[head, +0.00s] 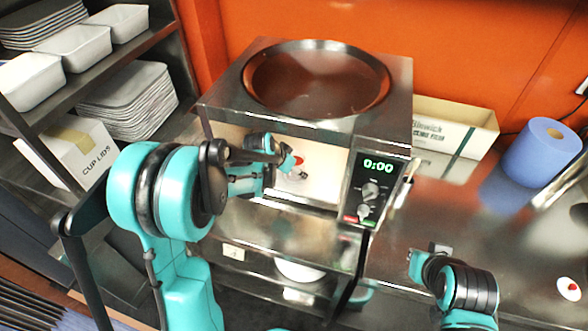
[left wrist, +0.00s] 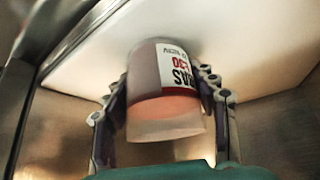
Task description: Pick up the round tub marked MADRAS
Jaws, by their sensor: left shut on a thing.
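The round tub (left wrist: 165,112) is in the left wrist view, pinkish-brown with a clear, pale end and a white label. Part of the label's lettering shows, ending in what looks like "RAS", with red print beside it. My left gripper (head: 290,165) reaches into the open front of the steel oven (head: 330,127). In the left wrist view its fingers (left wrist: 165,105) are on both sides of the tub, shut on it. In the head view the tub is mostly hidden by the gripper. My right gripper (head: 422,262) is over the counter at lower right; its fingers are unclear.
The oven has a round pan (head: 318,80) on top and a control panel (head: 370,188) reading 0:00. A blue roll (head: 540,152) and an open carton (head: 455,125) stand on the counter (head: 500,235). Shelves with trays stand left.

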